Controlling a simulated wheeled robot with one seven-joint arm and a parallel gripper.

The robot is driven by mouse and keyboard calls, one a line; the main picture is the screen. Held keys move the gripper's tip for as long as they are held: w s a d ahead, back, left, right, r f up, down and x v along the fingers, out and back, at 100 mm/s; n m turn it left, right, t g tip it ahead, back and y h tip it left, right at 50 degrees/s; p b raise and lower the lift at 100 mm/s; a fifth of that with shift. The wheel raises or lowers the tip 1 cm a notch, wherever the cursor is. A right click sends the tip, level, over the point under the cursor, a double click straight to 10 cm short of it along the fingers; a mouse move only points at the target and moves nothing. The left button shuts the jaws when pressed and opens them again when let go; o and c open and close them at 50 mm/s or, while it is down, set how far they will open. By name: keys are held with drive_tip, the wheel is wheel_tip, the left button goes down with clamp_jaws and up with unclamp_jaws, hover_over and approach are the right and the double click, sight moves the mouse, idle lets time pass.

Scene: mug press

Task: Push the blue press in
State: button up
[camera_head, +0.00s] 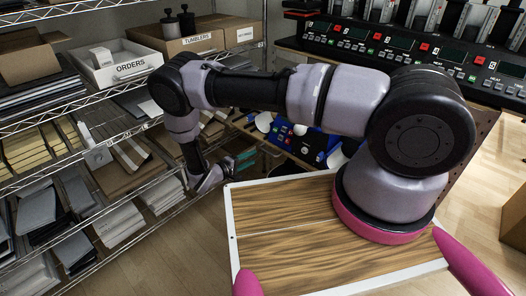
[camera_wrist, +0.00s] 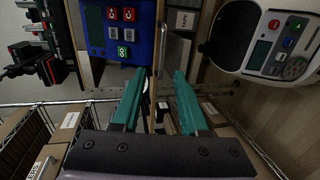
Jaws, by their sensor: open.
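The blue press (camera_head: 318,141) is partly hidden behind my arm in the head view, low on the bench side. In the wrist view, the blue press (camera_wrist: 145,40) shows its blue panel with red and green buttons at the top centre. My gripper (camera_wrist: 158,75) has two teal fingers, spread apart with nothing between them. Its fingertips lie just below the blue panel in that picture; I cannot tell how far away the press is. In the head view, my gripper (camera_head: 240,160) is low, left of the press, beside the shelving.
A white press (camera_wrist: 262,60) with a button panel is at the right of the wrist view. Wire shelving (camera_head: 90,130) with boxes and stacked sheets fills the left of the head view. A row of black control units (camera_head: 400,45) stands on the bench at upper right.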

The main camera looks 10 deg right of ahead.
sight(267, 151)
drive_tip(key=x, duration=1)
drive_tip(key=shift+w+d+f, duration=0.2)
drive_tip(key=shift+w+f, duration=0.05)
drive_tip(key=shift+f, duration=0.1)
clamp_jaws()
idle(1.0)
